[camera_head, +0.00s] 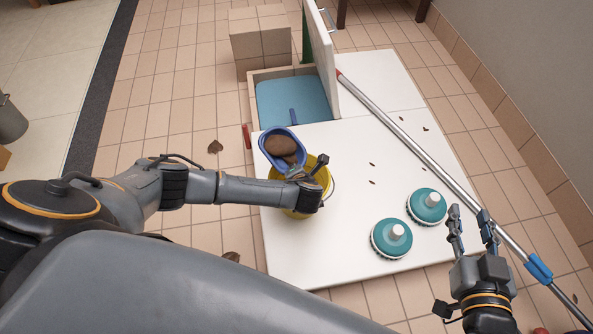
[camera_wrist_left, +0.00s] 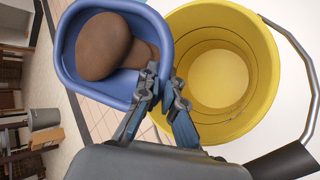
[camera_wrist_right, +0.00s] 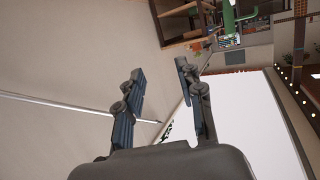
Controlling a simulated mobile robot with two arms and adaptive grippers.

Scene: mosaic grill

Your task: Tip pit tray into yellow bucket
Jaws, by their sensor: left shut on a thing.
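The pit tray is a blue oval tub (camera_head: 268,155) with brown rounded contents (camera_head: 280,146). My left gripper (camera_wrist_left: 165,92) is shut on the tray's rim, on the side nearest the bucket. The yellow bucket (camera_head: 317,168) stands on the white board, partly hidden by my left arm. In the left wrist view the tray (camera_wrist_left: 162,30) is left of the bucket (camera_wrist_left: 262,40), its edge overlapping the bucket's rim. The brown contents (camera_wrist_left: 103,45) are still in the tray, and the visible bucket floor looks empty. My right gripper (camera_head: 471,215) is open and empty, off the board's right side.
The white board (camera_head: 345,240) carries two teal round brushes (camera_head: 391,239) (camera_head: 427,207). A long pole (camera_head: 420,150) lies across its right side. A box recess with a blue floor (camera_head: 290,100) and a raised white lid (camera_head: 322,55) is behind the bucket. Tiled floor surrounds it.

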